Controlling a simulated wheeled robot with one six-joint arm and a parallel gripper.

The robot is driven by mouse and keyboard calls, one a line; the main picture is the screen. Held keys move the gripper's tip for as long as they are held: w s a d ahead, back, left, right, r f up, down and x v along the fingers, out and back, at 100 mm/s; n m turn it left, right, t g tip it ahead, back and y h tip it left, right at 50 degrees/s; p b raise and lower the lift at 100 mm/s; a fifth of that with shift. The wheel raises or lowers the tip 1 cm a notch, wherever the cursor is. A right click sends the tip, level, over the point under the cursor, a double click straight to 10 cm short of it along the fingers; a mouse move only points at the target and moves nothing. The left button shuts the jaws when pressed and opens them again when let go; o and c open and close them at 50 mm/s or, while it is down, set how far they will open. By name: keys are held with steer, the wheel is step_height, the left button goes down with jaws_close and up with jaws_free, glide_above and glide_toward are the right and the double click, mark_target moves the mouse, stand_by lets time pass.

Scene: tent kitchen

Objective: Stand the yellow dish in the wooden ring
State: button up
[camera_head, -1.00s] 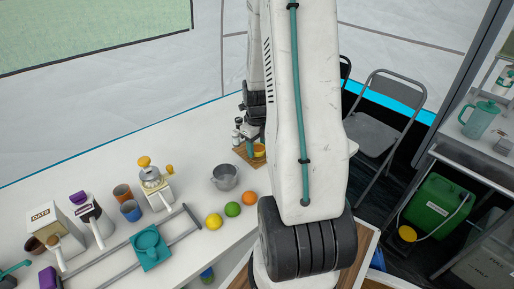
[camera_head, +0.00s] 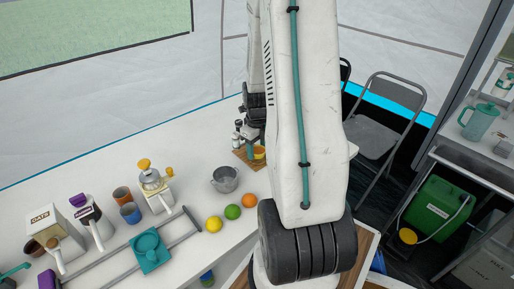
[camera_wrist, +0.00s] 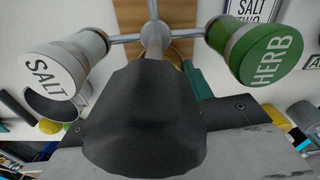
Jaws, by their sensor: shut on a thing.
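The yellow dish (camera_head: 259,153) shows as a small yellow shape at the right edge of a wooden board (camera_head: 244,154) on the white counter. My gripper (camera_head: 256,139) is directly over the dish, with its teal fingers reaching down to it, shut on it. In the wrist view, a dark grey housing hides most of the dish and fingers; a teal finger (camera_wrist: 199,84) and a sliver of the wooden board (camera_wrist: 181,48) show behind it. I cannot make out the wooden ring or whether the dish touches it.
A metal holder with a SALT shaker (camera_wrist: 62,66) and a HERB shaker (camera_wrist: 262,50) stands close to my gripper. A metal pot (camera_head: 225,179), a lemon (camera_head: 213,225), a lime (camera_head: 233,212) and an orange (camera_head: 250,201) are nearer. Bare counter lies left of the board.

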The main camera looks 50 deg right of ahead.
mark_target(257, 149)
steer(key=shift+f, duration=0.7)
steer(key=o, duration=0.5)
steer(key=shift+r, duration=5.5)
